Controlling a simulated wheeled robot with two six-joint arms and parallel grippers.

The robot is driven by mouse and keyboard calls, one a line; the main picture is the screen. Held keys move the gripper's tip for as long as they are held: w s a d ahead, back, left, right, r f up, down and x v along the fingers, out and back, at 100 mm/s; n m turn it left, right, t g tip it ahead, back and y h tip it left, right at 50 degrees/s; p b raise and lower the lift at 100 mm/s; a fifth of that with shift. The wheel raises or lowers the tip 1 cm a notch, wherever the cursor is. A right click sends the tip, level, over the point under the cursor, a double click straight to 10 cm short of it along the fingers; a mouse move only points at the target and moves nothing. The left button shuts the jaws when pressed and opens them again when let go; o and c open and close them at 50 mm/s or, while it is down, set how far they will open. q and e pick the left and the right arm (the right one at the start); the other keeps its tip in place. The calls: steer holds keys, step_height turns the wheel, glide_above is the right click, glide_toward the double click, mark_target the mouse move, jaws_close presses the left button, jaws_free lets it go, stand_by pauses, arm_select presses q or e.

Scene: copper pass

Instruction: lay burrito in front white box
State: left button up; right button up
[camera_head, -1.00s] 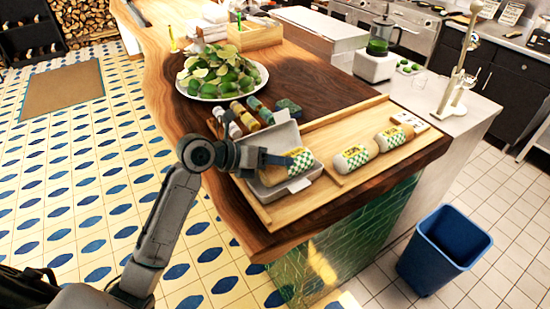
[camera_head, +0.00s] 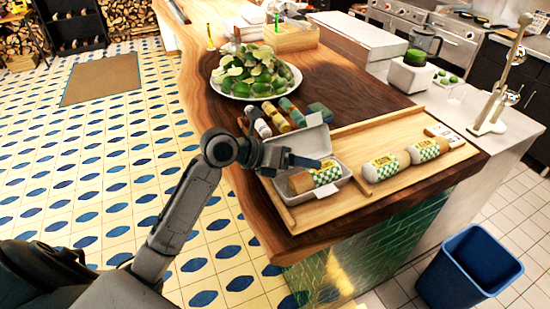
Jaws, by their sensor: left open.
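A burrito in a green-and-white checked wrapper with a yellow label (camera_head: 326,174) lies in the open white box (camera_head: 284,142), its brown end toward the left. The box's lid stands open at the back. My left gripper (camera_head: 306,162) is open, its fingers just above and behind this burrito; I cannot tell whether they touch it. Two more wrapped burritos, one nearer (camera_head: 380,168) and one farther (camera_head: 428,151), lie on the wooden board (camera_head: 372,196) to the right of the box. My right gripper is not in view.
A white plate of limes (camera_head: 255,78) and several small bottles (camera_head: 278,116) stand behind the box. A small white tray (camera_head: 444,134) lies at the board's far right. A blue bin (camera_head: 468,268) stands on the floor at lower right.

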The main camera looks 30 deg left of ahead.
arm_select(q)
steer(key=b+v, duration=0.3)
steer(key=v, duration=0.6)
steer(key=shift+b, duration=0.35)
steer(key=shift+s+a, duration=0.1)
steer(key=shift+s, duration=0.05)
steer(key=shift+a, duration=0.1)
